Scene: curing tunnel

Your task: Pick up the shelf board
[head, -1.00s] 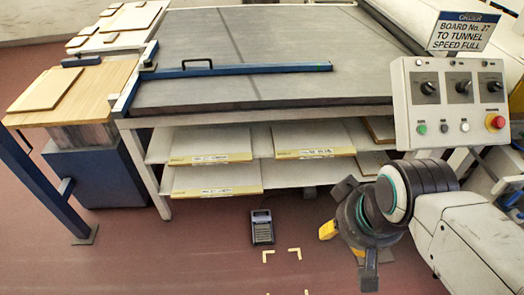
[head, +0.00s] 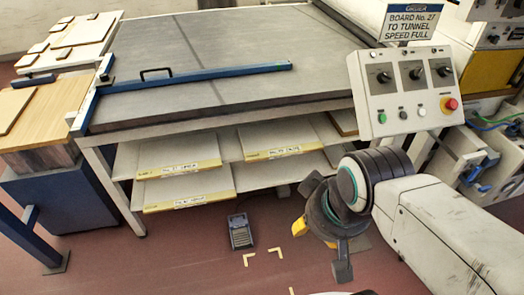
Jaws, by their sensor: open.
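Several pale boards with yellow labelled front edges lie on the two shelves under the grey table. On the upper shelf are a left board (head: 178,153) and a middle board (head: 280,135). A lower left board (head: 187,188) lies on the lower shelf. A brownish board (head: 342,122) sits at the upper right, partly hidden by the control box. The label writing is too small to read. My gripper (head: 322,225) is open and empty, in front of the shelves at the right, apart from every board.
A control box (head: 402,90) with knobs and a red button stands right of the table (head: 215,60); its sign (head: 411,22) reads board No. 27 to tunnel, speed full. A foot pedal (head: 240,232) and yellow floor marks lie before the shelves. A blue post (head: 35,240) stands left.

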